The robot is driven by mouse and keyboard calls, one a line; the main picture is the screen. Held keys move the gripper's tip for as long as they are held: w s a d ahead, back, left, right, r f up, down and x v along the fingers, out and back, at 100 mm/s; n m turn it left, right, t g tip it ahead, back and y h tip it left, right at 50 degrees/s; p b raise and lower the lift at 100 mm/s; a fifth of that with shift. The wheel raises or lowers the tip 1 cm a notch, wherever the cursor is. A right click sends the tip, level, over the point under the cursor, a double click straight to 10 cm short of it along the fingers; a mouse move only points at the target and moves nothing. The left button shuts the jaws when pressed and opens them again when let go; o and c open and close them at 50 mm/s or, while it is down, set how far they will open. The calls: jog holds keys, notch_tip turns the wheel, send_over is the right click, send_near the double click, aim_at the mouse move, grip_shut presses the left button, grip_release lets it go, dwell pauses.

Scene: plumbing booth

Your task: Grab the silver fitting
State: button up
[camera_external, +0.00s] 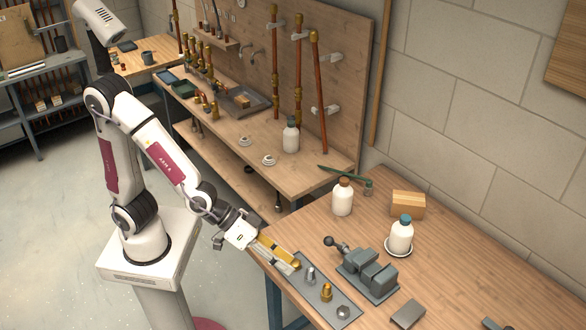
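A silver fitting (310,276) stands upright on a dark grey mat or tray (309,297) at the front left of the near workbench. A second, low silver piece (343,312), like a nut, lies at the right end of the tray. A brass fitting (327,292) stands between them. My gripper (295,269) reaches in from the left, low over the bench edge. Its yellow and grey fingers lie close together, with the tips just left of the upright silver fitting and seemingly apart from it. Whether the fingers are parted is unclear from this angle.
A grey vise (368,274) stands just right of the tray. White bottles (342,197) (401,235) and a cardboard box (408,205) are behind it. A grey block (407,314) lies near the front. Behind is a second bench with copper pipes (298,70) on a board.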

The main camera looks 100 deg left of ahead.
aim_at(310, 276)
jog(key=w+a+f+n+t+y, duration=0.1)
jog(key=f+y, duration=0.1)
jog(key=f, duration=0.1)
jog(key=w+f+n+t+y, duration=0.1)
jog(key=w+f+y, duration=0.1)
jog(key=f, duration=0.2)
jog(key=w+a+f+n+y, duration=0.1)
jog(key=f+y, duration=0.1)
jog(key=f, duration=0.2)
jog(key=shift+w+a+f+t+y, duration=0.2)
jog(key=shift+a+t+y, duration=0.1)
jog(key=shift+a+t, duration=0.1)
jog(key=shift+s+a+f+t+y, duration=0.4)
jog(key=shift+s+f+y, duration=0.2)
jog(key=shift+y, duration=0.3)
jog(key=shift+s+a+f+t+y, duration=0.15)
jog(key=shift+s+t+y, duration=0.2)
jog(key=shift+s, duration=0.25)
jog(key=shift+s+a+m+t+y, duration=0.15)
jog(key=shift+s+m+t+y, duration=0.35)
jog(key=shift+s+y, duration=0.35)
jog(key=shift+a, duration=0.1)
jog(key=shift+x, duration=1.2)
